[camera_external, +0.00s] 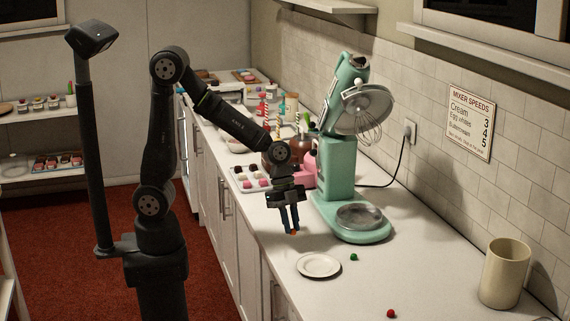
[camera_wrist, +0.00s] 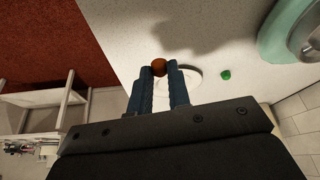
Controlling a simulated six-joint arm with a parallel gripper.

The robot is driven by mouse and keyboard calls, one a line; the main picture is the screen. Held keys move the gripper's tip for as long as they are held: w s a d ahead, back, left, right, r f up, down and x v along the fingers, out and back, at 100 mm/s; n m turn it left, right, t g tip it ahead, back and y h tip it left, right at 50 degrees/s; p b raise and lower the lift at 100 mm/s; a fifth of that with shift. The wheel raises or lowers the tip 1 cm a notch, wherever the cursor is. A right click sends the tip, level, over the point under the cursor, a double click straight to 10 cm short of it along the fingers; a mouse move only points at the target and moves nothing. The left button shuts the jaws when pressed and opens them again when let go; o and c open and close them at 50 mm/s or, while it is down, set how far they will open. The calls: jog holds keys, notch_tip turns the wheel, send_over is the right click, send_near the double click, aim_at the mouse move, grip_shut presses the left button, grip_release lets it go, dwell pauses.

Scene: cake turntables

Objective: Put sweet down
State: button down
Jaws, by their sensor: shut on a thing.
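My gripper (camera_external: 293,232) points down over the white counter, in front of the green mixer. The external view shows only a bit of orange at the tips. A white plate (camera_external: 319,265) lies on the counter, a little nearer the camera than the gripper; in the wrist view its rim (camera_wrist: 196,76) is partly hidden behind the fingers. A green sweet (camera_external: 354,257) lies on the counter right of the plate, and a red sweet (camera_external: 391,313) lies at the front.
The mint-green stand mixer (camera_external: 341,165) with its bowl base stands right behind the gripper. A beige canister (camera_external: 505,273) stands at the right by the wall. A tray of sweets (camera_external: 250,180) sits behind the gripper. The counter around the plate is mostly clear.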

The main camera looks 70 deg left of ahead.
jog(key=s+d+r, duration=0.5)
jog(key=s+r, duration=0.1)
jog(key=s, duration=0.3)
notch_tip(320, 180, up, 27)
jog(key=w+a+n+t+y, duration=0.2)
jog(key=w+a+n, duration=0.5)
jog(key=w+a, duration=1.15)
jog(key=w+a+n+t, duration=0.1)
jog(key=w+a+n, duration=0.35)
jog(key=a, duration=0.95)
jog(key=s+a+n+y, duration=0.2)
jog(key=a+n, duration=0.2)
jog(key=a, duration=1.3)
jog(key=s+a+n+y, duration=0.2)
jog(key=a+n, duration=0.1)
jog(key=a, duration=1.4)
jog(key=f, duration=2.6)
jog(key=shift+s+a+f, duration=0.2)
jog(key=shift+s+f, duration=0.1)
send_over(254, 158)
jog(key=s, duration=0.1)
notch_tip(254, 158, down, 7)
jog(key=shift+s+d, duration=0.15)
jog(key=shift+f, duration=2.05)
